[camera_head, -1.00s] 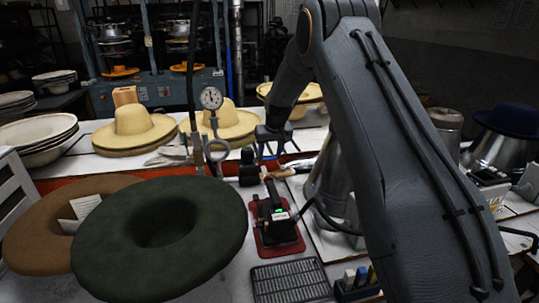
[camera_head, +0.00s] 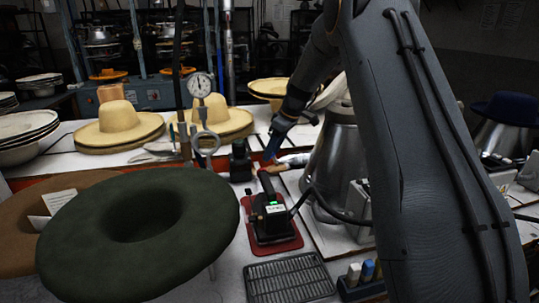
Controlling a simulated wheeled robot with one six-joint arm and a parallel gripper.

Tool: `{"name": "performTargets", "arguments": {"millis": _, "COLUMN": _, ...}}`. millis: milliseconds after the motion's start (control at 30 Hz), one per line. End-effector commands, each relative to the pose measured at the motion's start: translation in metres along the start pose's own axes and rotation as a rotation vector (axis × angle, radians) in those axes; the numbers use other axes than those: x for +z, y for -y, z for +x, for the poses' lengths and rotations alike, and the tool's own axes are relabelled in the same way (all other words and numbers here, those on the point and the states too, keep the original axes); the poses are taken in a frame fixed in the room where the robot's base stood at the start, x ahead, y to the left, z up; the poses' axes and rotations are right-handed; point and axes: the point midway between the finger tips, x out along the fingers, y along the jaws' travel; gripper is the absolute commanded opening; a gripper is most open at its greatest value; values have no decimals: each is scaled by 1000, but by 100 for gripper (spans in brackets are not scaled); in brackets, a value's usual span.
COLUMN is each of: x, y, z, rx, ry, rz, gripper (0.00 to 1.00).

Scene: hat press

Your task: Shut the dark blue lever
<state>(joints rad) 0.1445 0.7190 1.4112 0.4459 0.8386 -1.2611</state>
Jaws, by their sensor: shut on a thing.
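The dark blue lever (camera_head: 272,148) shows as a short, slanted blue piece near the middle of the picture. My gripper (camera_head: 276,133) comes down from the upper right, with its fingers closed on the upper end of the lever. The fingers hide part of the lever, and I cannot see what its lower end joins. A steel hat-block machine (camera_head: 338,150) stands close to the right of the gripper, with a pale round lid tilted at its top.
A black device with a green light (camera_head: 270,212) sits on a red mat below the lever. A dark green hat (camera_head: 140,225) fills the lower left. A pressure gauge (camera_head: 201,85) stands left of the gripper. A grey grate (camera_head: 288,278) lies in front.

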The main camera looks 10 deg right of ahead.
Motion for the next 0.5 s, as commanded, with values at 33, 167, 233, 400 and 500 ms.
{"name": "performTargets", "arguments": {"millis": 33, "x": 3, "y": -1, "z": 1, "rx": -7, "ry": 2, "rz": -16, "gripper": 8}}
{"name": "performTargets", "arguments": {"millis": 167, "x": 5, "y": -1, "z": 0, "rx": -22, "ry": 2, "rz": -50, "gripper": 8}}
{"name": "performTargets", "arguments": {"millis": 233, "x": 5, "y": -1, "z": -1, "rx": -27, "ry": 2, "rz": -62, "gripper": 8}}
{"name": "performTargets", "arguments": {"millis": 400, "x": 6, "y": -1, "z": -1, "rx": -32, "ry": 3, "rz": -74, "gripper": 8}}
{"name": "performTargets", "arguments": {"millis": 500, "x": 6, "y": -1, "z": -2, "rx": -32, "ry": 3, "rz": -75, "gripper": 8}}
